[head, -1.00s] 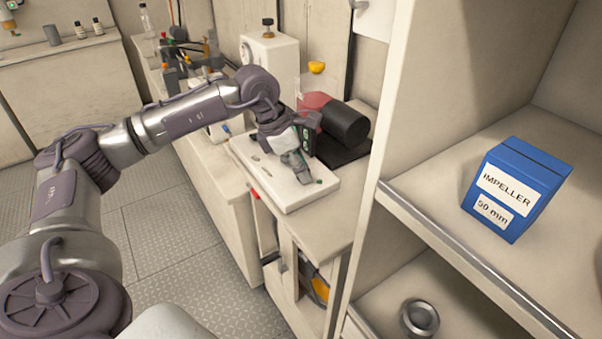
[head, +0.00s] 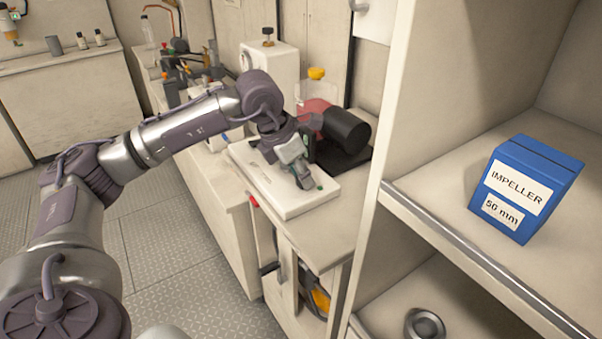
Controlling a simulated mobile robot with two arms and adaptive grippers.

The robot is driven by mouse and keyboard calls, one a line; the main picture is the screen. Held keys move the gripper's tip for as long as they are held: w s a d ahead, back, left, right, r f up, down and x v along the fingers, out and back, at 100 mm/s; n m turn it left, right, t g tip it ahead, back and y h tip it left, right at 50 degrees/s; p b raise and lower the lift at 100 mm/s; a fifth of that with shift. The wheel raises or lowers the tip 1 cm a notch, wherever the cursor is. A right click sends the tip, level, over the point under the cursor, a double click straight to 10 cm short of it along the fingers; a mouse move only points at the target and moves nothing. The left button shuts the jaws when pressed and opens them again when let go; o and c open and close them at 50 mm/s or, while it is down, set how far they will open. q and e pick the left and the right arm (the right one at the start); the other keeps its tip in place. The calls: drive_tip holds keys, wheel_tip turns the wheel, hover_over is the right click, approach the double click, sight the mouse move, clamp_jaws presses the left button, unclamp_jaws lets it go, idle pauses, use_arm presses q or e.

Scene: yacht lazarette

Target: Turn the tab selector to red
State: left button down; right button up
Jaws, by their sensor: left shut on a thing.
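My left gripper (head: 306,186) points down at a white panel (head: 250,166) that lies on the bench counter. It is shut on a small part at the panel's right half, which I take to be the tab selector; the fingers cover most of it. A small green spot shows beside the fingertips, on the panel. I see no red mark by the fingers, and the selector's setting cannot be told from here. My right gripper is not in view.
A blue impeller box (head: 525,188) sits on the shelf at right, with a metal ring (head: 425,325) below. A white housing (head: 270,70) stands farther back.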

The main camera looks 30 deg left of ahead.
use_arm(q)
drive_tip(key=c, duration=0.8)
unclamp_jaws()
drive_tip(key=shift+r, duration=0.1)
drive_tip(key=v, duration=1.1)
drive_tip(key=shift+s+a+r, duration=0.1)
drive_tip(key=shift+s+r, duration=0.1)
drive_tip(key=shift+r, duration=0.15)
